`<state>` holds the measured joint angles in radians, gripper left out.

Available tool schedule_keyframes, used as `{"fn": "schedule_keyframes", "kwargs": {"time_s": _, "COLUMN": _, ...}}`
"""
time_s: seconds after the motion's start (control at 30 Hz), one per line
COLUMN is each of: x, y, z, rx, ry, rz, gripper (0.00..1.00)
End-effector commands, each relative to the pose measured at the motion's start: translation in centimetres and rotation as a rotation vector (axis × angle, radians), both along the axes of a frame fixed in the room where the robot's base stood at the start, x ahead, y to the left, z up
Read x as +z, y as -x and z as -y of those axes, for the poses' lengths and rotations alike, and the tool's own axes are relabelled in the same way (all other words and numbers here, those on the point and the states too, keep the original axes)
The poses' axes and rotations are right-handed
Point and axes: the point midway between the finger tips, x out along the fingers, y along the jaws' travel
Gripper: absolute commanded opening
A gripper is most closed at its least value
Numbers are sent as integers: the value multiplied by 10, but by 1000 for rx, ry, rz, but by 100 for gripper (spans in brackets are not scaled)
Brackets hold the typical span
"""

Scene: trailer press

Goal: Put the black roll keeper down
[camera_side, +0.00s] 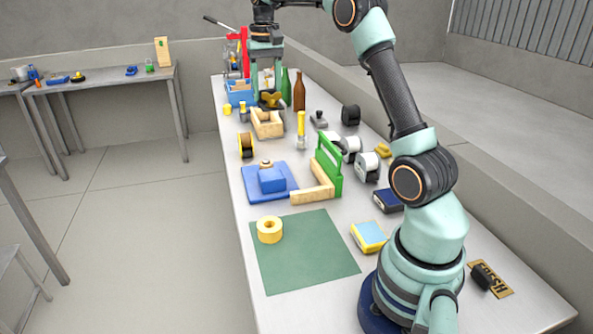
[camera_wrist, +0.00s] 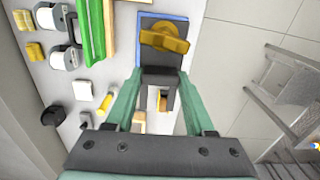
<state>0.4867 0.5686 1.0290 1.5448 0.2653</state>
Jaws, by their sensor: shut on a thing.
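My gripper (camera_side: 267,88) is at the far end of the bench in the side view, pointing down above a wooden box (camera_side: 267,130). It is shut on the black roll keeper (camera_wrist: 161,77), whose dark body shows between the fingers in the wrist view. A yellow knob-like part (camera_wrist: 163,38) shows just beyond the fingertips and seems to belong to it. In the side view, the keeper's yellow and black parts (camera_side: 271,98) hang just above the box. I cannot tell whether they touch it. The fingers and the keeper hide much of what lies below.
A blue bin (camera_side: 239,93) stands left of the gripper and brown and green bottles (camera_side: 299,92) right of it. A blue block on a board (camera_side: 271,180), a green holder (camera_side: 329,165) and white rolls (camera_side: 368,166) stand nearer.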

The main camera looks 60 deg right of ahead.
Motion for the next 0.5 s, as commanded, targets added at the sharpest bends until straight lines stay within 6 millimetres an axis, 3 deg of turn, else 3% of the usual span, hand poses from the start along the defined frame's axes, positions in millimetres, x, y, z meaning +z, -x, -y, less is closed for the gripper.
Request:
{"fn": "schedule_keyframes", "kwargs": {"time_s": 0.23, "x": 7, "y": 45, "z": -29, "rx": -8, "ry": 1, "rz": 3, "gripper": 0}}
{"fn": "schedule_keyframes", "kwargs": {"time_s": 0.5, "x": -2, "y": 100, "z": -63, "rx": -16, "ry": 3, "rz": 4, "gripper": 0}}
